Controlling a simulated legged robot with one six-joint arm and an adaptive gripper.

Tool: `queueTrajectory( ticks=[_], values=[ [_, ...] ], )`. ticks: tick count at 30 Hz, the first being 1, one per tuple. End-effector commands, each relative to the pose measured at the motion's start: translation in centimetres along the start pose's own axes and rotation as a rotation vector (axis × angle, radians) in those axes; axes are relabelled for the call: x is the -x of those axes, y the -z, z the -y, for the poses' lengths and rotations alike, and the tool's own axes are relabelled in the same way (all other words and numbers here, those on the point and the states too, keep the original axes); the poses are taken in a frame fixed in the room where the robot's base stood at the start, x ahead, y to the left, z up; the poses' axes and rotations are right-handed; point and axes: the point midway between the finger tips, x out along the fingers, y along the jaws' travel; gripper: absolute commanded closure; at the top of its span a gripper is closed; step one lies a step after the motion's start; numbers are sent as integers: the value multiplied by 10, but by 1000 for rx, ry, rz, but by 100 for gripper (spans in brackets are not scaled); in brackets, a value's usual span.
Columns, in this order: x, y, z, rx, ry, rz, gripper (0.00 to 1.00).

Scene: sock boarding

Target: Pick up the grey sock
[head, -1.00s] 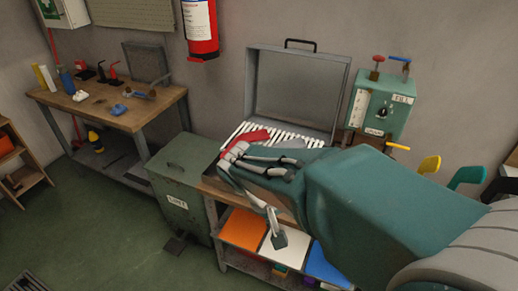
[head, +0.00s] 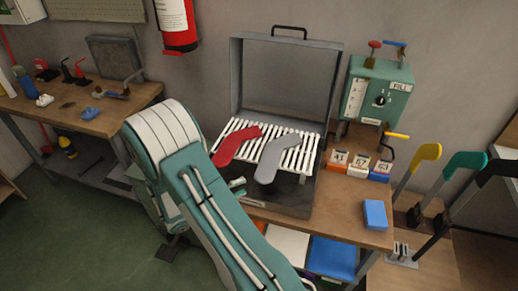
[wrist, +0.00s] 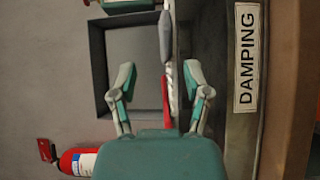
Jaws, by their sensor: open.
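The grey sock (head: 275,160) lies on the white slatted rack (head: 306,152) inside an open grey case (head: 235,90), right of a red sock (head: 236,146). In the wrist view the grey sock (wrist: 165,38) shows edge-on beyond the fingertips, with the red sock (wrist: 165,98) nearer. My gripper (wrist: 160,74) is open and empty, its two fingers spread either side of the rack's edge line. In the head view my gripper (head: 238,187) is mostly hidden behind my arm; a fingertip shows at the case's front left, apart from the grey sock.
The case's raised lid stands behind the rack. A green FILL box (head: 380,88) and small numbered blocks (head: 360,166) are to the right. A blue block (head: 375,214) sits on the bench's front right. A DAMPING label (wrist: 246,58) is right in the wrist view.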

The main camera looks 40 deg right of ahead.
Motion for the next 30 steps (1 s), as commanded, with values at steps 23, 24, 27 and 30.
queueTrajectory(
  ticks=[23, 24, 27, 30],
  values=[
    [-80, 6, 10, -7, -35, -34, 38],
    [-87, 6, 10, -7, -35, -33, 38],
    [-100, 7, 10, -8, -34, -35, 38],
    [-108, 8, 9, -8, -34, -37, 38]
  ],
)
